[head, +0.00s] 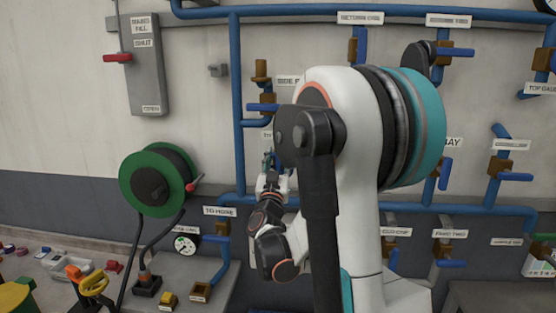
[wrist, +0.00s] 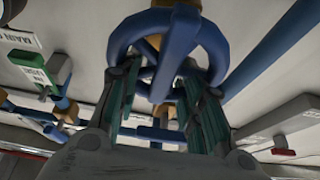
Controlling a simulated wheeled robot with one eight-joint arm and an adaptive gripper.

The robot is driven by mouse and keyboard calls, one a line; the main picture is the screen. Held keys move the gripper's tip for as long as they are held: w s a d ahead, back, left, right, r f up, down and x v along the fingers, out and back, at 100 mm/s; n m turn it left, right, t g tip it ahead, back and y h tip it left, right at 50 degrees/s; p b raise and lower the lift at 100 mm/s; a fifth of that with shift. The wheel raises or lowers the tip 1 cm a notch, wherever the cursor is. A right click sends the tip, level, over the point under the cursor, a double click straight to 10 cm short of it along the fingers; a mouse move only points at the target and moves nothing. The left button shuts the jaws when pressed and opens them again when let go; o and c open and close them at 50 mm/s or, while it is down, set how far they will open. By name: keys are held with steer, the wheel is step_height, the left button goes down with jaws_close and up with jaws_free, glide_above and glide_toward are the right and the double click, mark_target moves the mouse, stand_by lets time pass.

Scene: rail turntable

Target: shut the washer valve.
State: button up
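A blue handwheel (wrist: 166,44) with spokes fills the top middle of the wrist view, on a brass-coloured stem. I cannot read a label on it, so I cannot confirm that it is the washer valve. My gripper (wrist: 168,92) has its two teal-padded fingers apart, with a blue spoke showing between them and the rim around their tips. Whether they touch the wheel is unclear. In the head view my gripper (head: 270,160) is at the wall pipes, left of my large white arm link. My arm hides much of the valve there.
A grey box (head: 146,65) with a red lever (head: 118,58) stands upper left. A green hose reel (head: 157,181) is below it. Several blue-handled valves line the blue pipes (head: 237,90). A bench (head: 60,262) with small coloured objects runs along the lower left.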

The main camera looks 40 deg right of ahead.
jaws_close()
steer(key=shift+m, duration=0.5)
steer(key=m+g, duration=0.1)
steer(key=m, duration=0.1)
steer(key=m+h+b, duration=0.1)
steer(key=shift+s+d+f+m+g, duration=0.15)
steer(key=shift+s+m+g, duration=0.05)
steer(key=shift+m+g, duration=0.2)
steer(key=m+g, duration=0.2)
steer(key=m, duration=0.4)
steer(key=s+d+f+m+g, duration=0.1)
steer(key=m+g, duration=0.1)
steer(key=m, duration=0.3)
steer(key=f+m+g+y, duration=0.1)
steer(key=m+g, duration=0.2)
steer(key=m, duration=0.3)
steer(key=shift+s+d+f+m, duration=0.1)
steer(key=shift+s+d+m, duration=0.05)
steer(key=shift+s+m, duration=0.15)
steer(key=shift+f, duration=0.1)
